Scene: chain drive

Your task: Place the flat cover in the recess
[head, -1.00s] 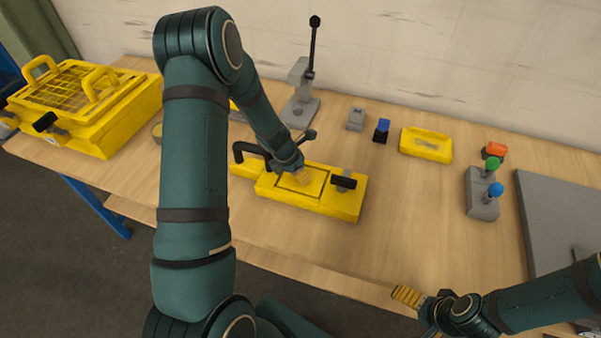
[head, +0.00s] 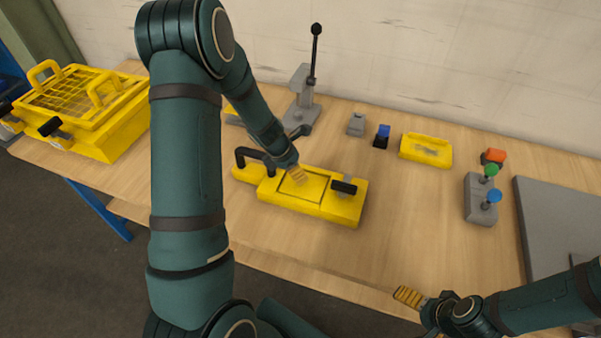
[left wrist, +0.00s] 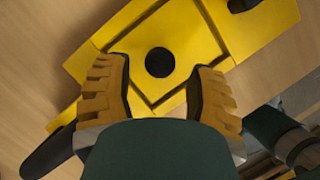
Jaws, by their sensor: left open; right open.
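The yellow fixture block (head: 345,207) lies on the bench with a dark rectangular outline in its top. A flat yellow panel (head: 312,189) fills that outline and looks level with the block, so the cover seems to lie in the recess. In the left wrist view the panel (left wrist: 160,88) has a black round spot in its middle. My left gripper (head: 298,177) is over the panel's far left part, with its open fingers (left wrist: 160,90) on either side of the black spot. Whether they touch the panel I cannot tell. My right gripper (head: 410,297) is open and empty near the front edge.
Black handles (head: 344,187) stand on the block. Behind it is a grey lever press (head: 301,112). A yellow tray (head: 426,150), a grey stand with coloured knobs (head: 480,201) and a grey plate (head: 560,225) lie to the right. A yellow basket (head: 95,125) stands left.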

